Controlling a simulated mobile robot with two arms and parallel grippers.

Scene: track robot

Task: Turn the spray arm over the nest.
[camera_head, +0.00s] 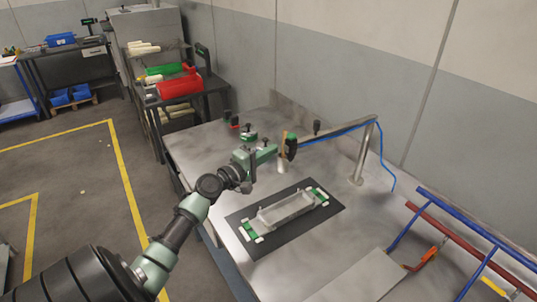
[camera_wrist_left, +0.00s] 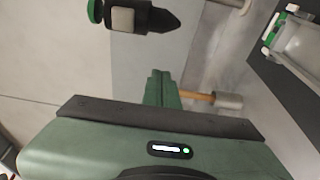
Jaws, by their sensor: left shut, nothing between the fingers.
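The spray arm (camera_head: 340,130) is a grey pipe on an upright post (camera_head: 362,158) at the back right of the bench. It reaches left, with a blue hose along it, to a dark nozzle head (camera_head: 291,147). The nozzle head appears to show at the top of the left wrist view (camera_wrist_left: 150,17). The nest (camera_head: 287,210) is a pale tray with green-and-white corner pieces on a black mat, in front of the spray arm. My left gripper (camera_head: 272,151) is shut and empty, just left of the nozzle head; whether they touch is unclear. My right gripper is out of view.
Blue and red rails (camera_head: 465,225) edge the right side. Bare bench (camera_head: 205,150) lies left of the mat.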

